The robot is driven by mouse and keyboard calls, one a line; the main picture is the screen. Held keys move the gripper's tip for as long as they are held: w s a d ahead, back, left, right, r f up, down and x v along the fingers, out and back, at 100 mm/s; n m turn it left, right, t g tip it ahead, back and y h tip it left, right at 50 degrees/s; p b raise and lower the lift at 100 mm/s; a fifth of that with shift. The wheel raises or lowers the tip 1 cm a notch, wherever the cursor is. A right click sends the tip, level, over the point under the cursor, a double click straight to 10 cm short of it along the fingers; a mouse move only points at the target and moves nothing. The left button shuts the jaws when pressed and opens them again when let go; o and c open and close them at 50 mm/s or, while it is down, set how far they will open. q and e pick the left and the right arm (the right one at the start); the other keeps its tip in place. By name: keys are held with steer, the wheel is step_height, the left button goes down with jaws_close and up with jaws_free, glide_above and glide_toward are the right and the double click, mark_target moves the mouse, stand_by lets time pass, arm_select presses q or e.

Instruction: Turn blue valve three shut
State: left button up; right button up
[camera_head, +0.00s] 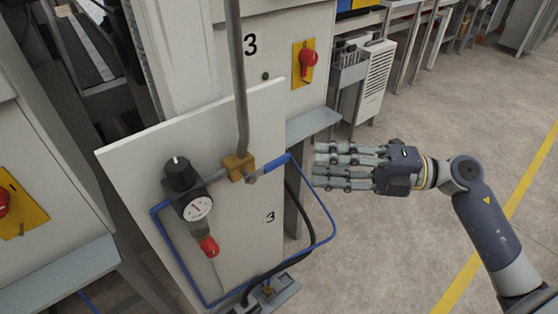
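The white panel (130,158) marked 3 carries a brass valve (238,167) below a vertical grey pipe. A short blue handle (277,163) points right and slightly up from the valve, reaching the panel's right edge. My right gripper (318,166) is to the right of the handle, apart from it, with its fingers extended left towards the panel. Its fingers look open, and nothing shows between them. My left gripper is not in view.
A pressure gauge (197,208) with a black knob (179,173) and a red-tipped part (209,246) sits left of the valve. A thin blue tube (329,214) loops past the panel's right side. Red switches (309,58) are on the machine. The floor (400,245) at right is clear.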

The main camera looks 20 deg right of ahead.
mark_target(283, 162)
steer(key=p+x, duration=0.1)
steer(key=x, duration=0.3)
steer(key=p+x, duration=0.2)
steer(key=x, duration=0.2)
steer(key=shift+r, duration=0.2)
steer(key=shift+w+a+f, duration=0.15)
steer(key=shift+w+a, duration=0.05)
steer(key=shift+a, duration=0.3)
jaws_close()
